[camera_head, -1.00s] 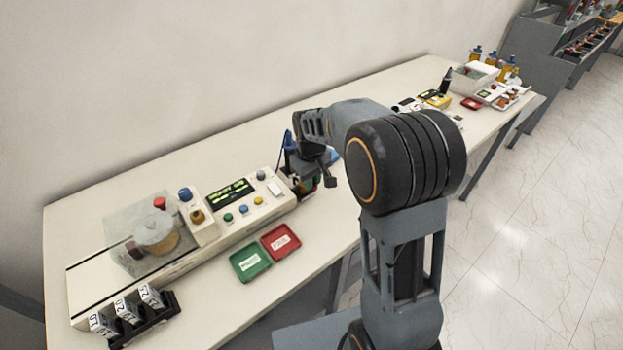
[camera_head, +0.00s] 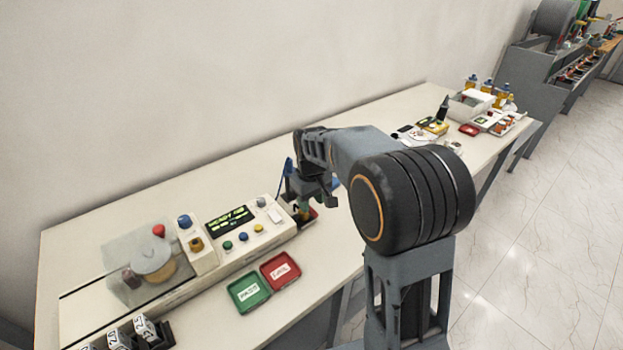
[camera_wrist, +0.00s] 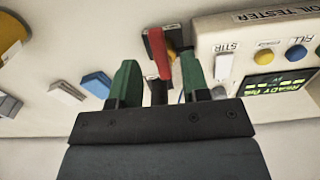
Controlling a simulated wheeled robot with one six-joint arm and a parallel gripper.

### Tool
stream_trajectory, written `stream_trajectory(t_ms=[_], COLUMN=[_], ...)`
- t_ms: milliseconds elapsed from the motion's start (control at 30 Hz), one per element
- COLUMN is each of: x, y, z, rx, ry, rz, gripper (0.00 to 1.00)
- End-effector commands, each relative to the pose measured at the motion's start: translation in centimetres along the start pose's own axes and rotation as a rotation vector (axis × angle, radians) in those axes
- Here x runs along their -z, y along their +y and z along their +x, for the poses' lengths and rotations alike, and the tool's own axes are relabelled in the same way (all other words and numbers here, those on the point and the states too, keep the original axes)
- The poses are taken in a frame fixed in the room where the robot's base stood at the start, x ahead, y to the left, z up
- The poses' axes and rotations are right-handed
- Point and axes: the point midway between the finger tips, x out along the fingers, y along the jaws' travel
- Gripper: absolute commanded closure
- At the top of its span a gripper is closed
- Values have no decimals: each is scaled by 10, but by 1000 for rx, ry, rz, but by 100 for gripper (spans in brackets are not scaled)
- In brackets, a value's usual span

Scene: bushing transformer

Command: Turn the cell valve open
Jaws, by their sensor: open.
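The oil tester (camera_head: 235,240) sits on the bench, with a lit display; its end also shows in the wrist view (camera_wrist: 230,45). A glass-covered cell (camera_head: 150,262) with a red cap (camera_head: 158,230) stands at its left. A red lever-like part (camera_wrist: 158,52) beside the tester shows between my fingers in the wrist view; I cannot tell for certain that it is the cell valve. My gripper (camera_wrist: 158,72) is open, its green fingertips apart on either side of the red part, with no clear contact. In the head view my gripper (camera_head: 303,208) is at the tester's right end.
Green (camera_head: 249,292) and red (camera_head: 281,270) trays lie in front of the tester. A black rack with numbered white pieces (camera_head: 146,328) is at the lower left. The bench's middle is mostly clear.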

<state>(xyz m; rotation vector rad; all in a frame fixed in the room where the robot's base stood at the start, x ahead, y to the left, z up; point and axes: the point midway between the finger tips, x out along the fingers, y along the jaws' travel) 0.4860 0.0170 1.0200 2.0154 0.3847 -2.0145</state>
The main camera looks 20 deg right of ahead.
Motion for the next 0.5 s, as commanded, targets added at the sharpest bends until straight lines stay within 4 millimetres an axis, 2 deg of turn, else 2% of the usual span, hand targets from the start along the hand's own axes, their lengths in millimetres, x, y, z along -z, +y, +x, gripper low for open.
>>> stream_trajectory(t_ms=[200,500], x=[1,0], y=[0,0], z=[-48,-96], rx=[-2,-1], ry=[5,3], rz=[0,0], gripper=[57,57])
